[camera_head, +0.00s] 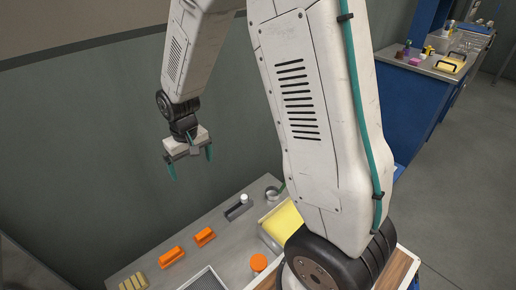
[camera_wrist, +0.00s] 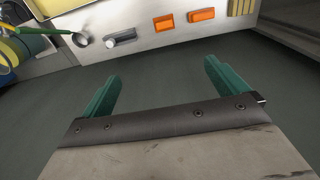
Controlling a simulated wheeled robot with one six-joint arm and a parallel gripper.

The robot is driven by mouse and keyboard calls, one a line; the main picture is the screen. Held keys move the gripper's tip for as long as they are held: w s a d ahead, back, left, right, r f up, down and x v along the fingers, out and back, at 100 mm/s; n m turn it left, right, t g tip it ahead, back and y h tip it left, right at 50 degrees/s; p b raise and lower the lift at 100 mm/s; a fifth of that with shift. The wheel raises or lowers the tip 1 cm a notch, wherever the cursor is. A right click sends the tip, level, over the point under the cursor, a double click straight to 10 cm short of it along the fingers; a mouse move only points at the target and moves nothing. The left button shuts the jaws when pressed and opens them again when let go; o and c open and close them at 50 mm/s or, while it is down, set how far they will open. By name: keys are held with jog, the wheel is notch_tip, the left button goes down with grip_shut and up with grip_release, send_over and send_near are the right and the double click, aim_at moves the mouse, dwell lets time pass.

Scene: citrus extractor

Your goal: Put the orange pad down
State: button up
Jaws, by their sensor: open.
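Two orange pads lie on the grey metal counter. In the head view one orange pad (camera_head: 172,257) is at the left and the other orange pad (camera_head: 204,236) is to its right. In the wrist view they show as one pad (camera_wrist: 201,15) and another pad (camera_wrist: 164,22) near the top edge. My gripper (camera_head: 190,172) is raised in front of the wall, apart from the counter and both pads. Its green fingers are spread wide in the wrist view (camera_wrist: 162,80), with nothing between them.
The counter (camera_head: 221,254) also holds yellow blocks (camera_head: 133,282), a dark holder with a white-capped item (camera_head: 238,208), a metal ring or cup (camera_head: 272,193), a round orange item (camera_head: 258,263) and a dark mesh tray (camera_head: 204,281). A yellow-topped box (camera_head: 283,222) stands beside my arm. A blue cabinet (camera_head: 402,112) is farther back.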

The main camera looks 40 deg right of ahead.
jog(key=s+d+r, duration=0.1)
jog(key=s+r, duration=1.2)
jog(key=r, duration=0.3)
jog(key=s+r, duration=0.2)
jog(key=s, duration=0.5)
jog(key=s+r, duration=0.2)
jog(key=s, duration=0.5)
jog(key=shift+d+r+t, duration=0.3)
jog(key=shift+d+r, duration=0.05)
jog(key=shift+d, duration=0.05)
jog(key=shift+o, duration=0.2)
jog(key=shift+w, duration=0.15)
